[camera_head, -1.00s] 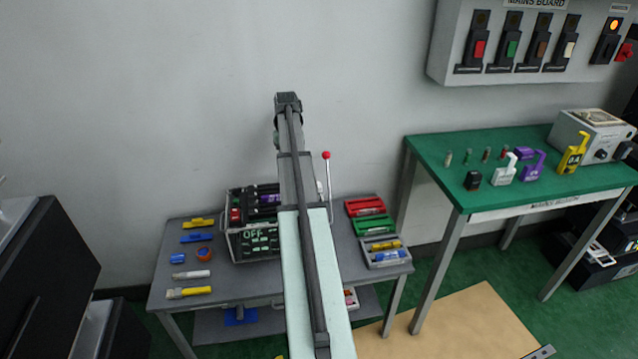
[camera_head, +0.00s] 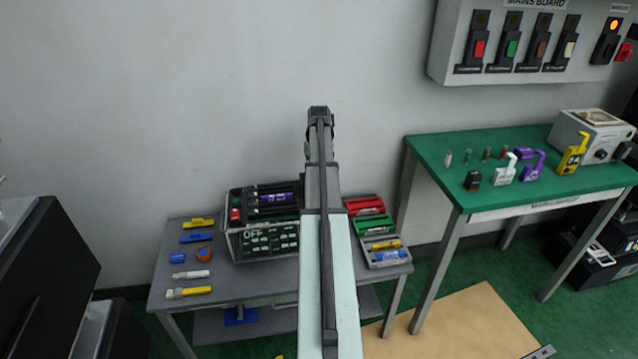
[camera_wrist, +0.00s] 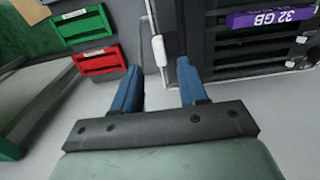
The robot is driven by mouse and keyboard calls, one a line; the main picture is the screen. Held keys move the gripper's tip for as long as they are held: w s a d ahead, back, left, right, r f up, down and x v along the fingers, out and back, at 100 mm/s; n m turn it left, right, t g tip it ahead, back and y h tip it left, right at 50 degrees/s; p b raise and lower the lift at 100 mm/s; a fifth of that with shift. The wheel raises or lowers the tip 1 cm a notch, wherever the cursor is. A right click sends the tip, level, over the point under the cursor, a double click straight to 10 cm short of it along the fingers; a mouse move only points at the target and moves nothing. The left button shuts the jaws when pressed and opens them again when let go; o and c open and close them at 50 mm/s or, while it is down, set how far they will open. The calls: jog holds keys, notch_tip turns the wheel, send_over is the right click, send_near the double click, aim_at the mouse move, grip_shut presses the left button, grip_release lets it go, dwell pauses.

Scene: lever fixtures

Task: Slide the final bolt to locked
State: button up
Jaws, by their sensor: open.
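My gripper (camera_wrist: 159,82) shows in the wrist view with its two blue fingers apart and nothing clamped between them. A thin upright rod with a thicker white sleeve (camera_wrist: 159,50) lies in line with the gap between the fingers, seemingly beyond the tips; I cannot tell if they touch. It stands beside the dark rack box (camera_wrist: 240,60), which carries a purple "32 GB" module (camera_wrist: 262,18). In the head view the box (camera_head: 262,250) sits on the grey table, its front marked "OFF". My arm hides its right side. I cannot tell which part is the final bolt.
Red (camera_head: 363,205) and green (camera_head: 372,226) trays stand right of the box on the grey table (camera_head: 235,291). Several small tools lie at its left. A green-topped table (camera_head: 430,151) stands farther right, below a wall-mounted mains board (camera_head: 520,65).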

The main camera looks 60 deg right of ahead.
jog(key=shift+f, duration=2.85)
grip_shut()
